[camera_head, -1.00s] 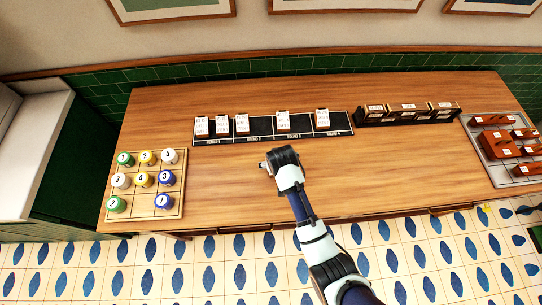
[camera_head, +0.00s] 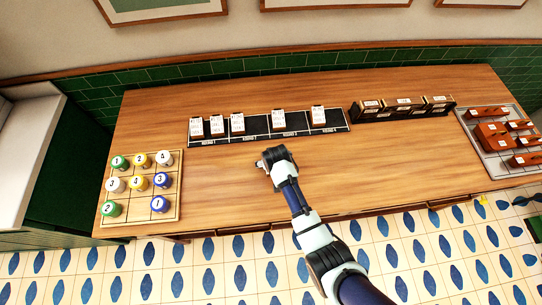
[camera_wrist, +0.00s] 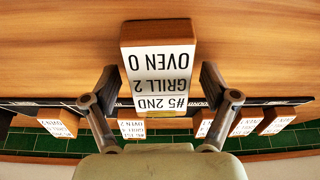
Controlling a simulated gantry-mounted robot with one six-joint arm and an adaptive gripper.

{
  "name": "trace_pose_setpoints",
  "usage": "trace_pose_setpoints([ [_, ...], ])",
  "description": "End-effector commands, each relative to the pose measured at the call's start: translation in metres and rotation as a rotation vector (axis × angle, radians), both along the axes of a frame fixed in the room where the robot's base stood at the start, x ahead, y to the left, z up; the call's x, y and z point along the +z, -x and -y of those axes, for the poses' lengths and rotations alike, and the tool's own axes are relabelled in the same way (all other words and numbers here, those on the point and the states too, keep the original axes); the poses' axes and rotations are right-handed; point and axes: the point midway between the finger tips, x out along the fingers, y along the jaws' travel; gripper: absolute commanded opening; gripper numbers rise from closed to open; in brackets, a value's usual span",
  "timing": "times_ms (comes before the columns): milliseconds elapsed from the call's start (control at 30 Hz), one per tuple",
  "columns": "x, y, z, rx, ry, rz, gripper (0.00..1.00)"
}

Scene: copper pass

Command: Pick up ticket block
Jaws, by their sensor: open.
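A wooden ticket block (camera_wrist: 158,35) with a white label reading "#5 2ND GRILL 2 OVEN 0" shows large in the wrist view, upside down. My gripper (camera_wrist: 159,82) is open, with one finger on each side of this block and a gap showing on both sides. Several other ticket blocks stand in the black rack (camera_head: 256,126), three at the left and two farther right. I cannot tell how high the gripper is above the counter.
A wooden board (camera_head: 149,208) with numbered coloured pieces lies at the left. Dark holders (camera_head: 404,108) with labels stand at the back right. A grey tray (camera_head: 481,160) with reddish-brown blocks is at the far right. The counter (camera_head: 380,165) between is clear.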

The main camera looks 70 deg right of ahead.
Motion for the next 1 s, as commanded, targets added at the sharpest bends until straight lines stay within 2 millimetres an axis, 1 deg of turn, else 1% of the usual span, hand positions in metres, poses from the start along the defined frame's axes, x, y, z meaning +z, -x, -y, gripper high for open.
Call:
trace_pose_setpoints([
  [400, -0.0027, 0.0, 0.0, 0.0, 0.0, 0.0, 0.85],
  [433, -0.0027, 0.0, 0.0, 0.0, 0.0, 0.0, 0.84],
  [833, -0.0027, 0.0, -0.0001, 0.0, 0.0, 0.0, 0.18],
  [1000, -0.0025, -0.0001, 0.0002, 0.0, 0.0, 0.0, 0.17],
])
